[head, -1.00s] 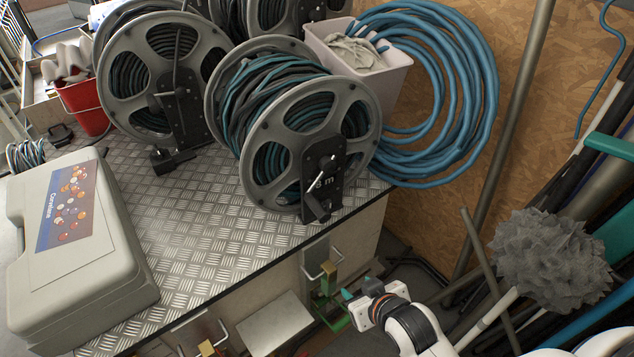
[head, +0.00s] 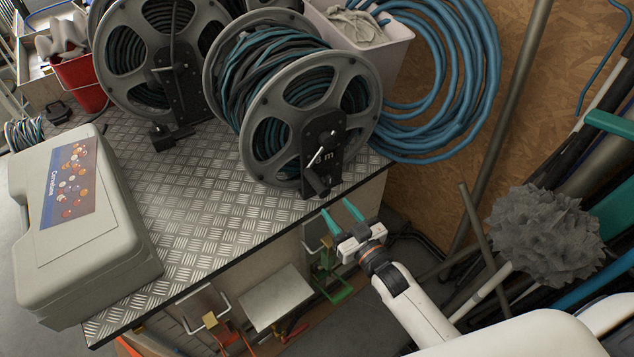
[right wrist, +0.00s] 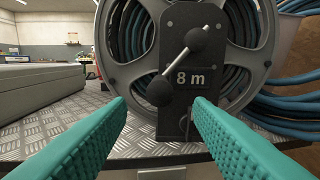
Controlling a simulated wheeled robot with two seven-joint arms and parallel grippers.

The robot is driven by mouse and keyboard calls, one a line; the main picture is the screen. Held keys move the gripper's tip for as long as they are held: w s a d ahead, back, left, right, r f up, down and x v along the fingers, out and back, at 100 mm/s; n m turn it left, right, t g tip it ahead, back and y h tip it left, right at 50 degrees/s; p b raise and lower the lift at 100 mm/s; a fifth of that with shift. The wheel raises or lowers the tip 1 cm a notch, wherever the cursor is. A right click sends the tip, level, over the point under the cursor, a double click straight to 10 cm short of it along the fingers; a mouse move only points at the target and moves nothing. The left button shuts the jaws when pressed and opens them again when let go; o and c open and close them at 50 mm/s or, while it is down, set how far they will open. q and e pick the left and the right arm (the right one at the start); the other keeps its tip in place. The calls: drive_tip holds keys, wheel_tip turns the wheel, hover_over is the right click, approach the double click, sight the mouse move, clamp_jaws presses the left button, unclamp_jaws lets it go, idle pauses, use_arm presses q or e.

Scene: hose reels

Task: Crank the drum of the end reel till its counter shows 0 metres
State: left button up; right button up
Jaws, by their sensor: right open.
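The end reel (head: 268,155) is a grey spoked drum wound with dark teal hose, standing at the right front corner of the metal bench. Its black plate carries a counter (right wrist: 192,79) reading 8 m in the right wrist view. A silver crank crosses the plate diagonally, with a dark knob (right wrist: 160,91) at its lower left end and a round hub at its upper right. My right gripper (head: 339,212) is open and empty, its teal fingers pointing at the plate from just below the bench edge. The crank is ahead of the fingers, apart from them. My left gripper is not in view.
A second reel (head: 150,70) stands to the left. A grey case (head: 75,225) lies on the bench's left. A blue hose coil (head: 470,90) hangs on the board wall behind a pale bin (head: 385,50). Poles and a spiky grey brush head (head: 545,235) crowd the right.

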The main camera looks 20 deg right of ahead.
sight(317, 183)
drive_tip(key=x, duration=1)
drive_tip(key=shift+w+a, duration=0.1)
drive_tip(key=shift+w, duration=0.1)
clamp_jaws()
